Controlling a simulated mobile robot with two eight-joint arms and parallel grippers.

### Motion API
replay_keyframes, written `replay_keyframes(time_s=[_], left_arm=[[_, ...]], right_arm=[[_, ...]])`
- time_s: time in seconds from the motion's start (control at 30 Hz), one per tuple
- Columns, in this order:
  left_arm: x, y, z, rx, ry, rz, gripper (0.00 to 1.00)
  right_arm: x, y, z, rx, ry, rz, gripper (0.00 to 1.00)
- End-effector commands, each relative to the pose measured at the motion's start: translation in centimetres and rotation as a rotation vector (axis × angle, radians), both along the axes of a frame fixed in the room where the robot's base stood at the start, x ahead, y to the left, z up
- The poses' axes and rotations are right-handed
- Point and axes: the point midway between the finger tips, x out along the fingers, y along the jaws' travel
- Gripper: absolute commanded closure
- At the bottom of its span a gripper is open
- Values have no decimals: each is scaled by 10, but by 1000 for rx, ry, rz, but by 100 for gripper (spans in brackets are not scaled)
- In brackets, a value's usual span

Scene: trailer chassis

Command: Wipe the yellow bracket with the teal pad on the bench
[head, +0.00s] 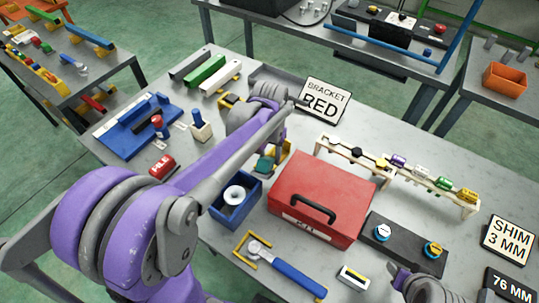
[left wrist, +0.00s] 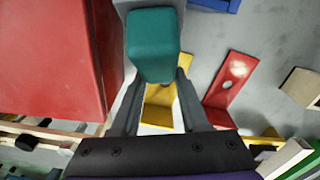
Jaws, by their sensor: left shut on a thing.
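The teal pad (left wrist: 152,45) is between the fingertips of my left gripper (left wrist: 157,76), which is shut on it. In the head view the pad (head: 264,164) shows just below my left wrist, left of the red toolbox. The yellow bracket (left wrist: 158,103) shows between the fingers, partly covered by the pad and gripper. Its edge (head: 283,154) also shows beside the pad in the head view. I cannot tell whether pad and bracket touch. A red bracket (left wrist: 229,82) with a hole lies beside it. My right gripper (head: 400,277) is at the lower right, its jaws unclear.
The red toolbox (head: 322,198) stands close beside the pad. A blue bin (head: 236,207) with a white roll sits just in front. A "BRACKET RED" sign (head: 322,101) stands behind. A wooden rack (head: 345,155) with several colored pieces is to the right.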

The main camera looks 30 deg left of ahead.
Motion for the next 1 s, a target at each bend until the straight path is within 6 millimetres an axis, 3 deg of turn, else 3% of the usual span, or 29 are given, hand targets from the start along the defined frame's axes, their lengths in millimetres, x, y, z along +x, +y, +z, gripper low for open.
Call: replay_keyframes(time_s=[0.47,0.87,1.0], left_arm=[[2,0,52,1,-5,0,100],[1,0,55,0,-2,0,100],[2,0,64,1,-3,0,100]], right_arm=[[19,0,37,0,-36,0,50],[20,0,38,0,-37,0,50],[23,0,44,0,-44,0,50]])
